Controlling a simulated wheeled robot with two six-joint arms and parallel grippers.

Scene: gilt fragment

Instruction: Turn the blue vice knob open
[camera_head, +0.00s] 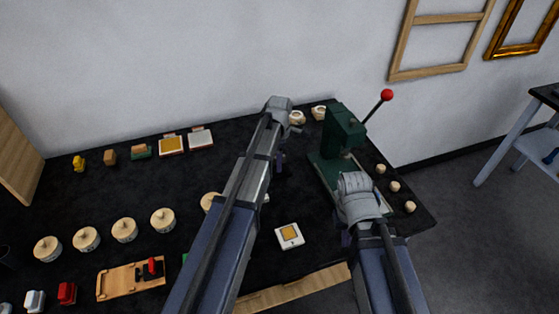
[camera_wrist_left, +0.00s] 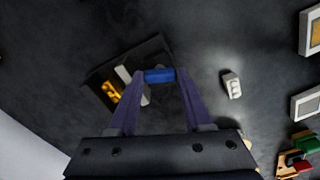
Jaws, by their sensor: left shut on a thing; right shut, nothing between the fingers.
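In the left wrist view, the blue vice knob (camera_wrist_left: 159,75) is a short blue cylinder between the two purple fingertips of my left gripper (camera_head: 280,161). The fingers press on it from both sides. The dark vice (camera_wrist_left: 118,88), with a pale grey bar and a yellow piece, lies left of the knob. In the head view I cannot make out the vice or knob; my left arm covers that part of the table. My right gripper (camera_head: 346,236) is shut and empty, near the front right of the table.
A dark green press (camera_head: 345,130) with a red-balled lever (camera_head: 387,95) stands at the back right, close to my right arm. Several round lidded pots (camera_head: 124,230) and a wooden board (camera_head: 131,281) lie left. A white square tile (camera_head: 289,236) lies between my arms.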

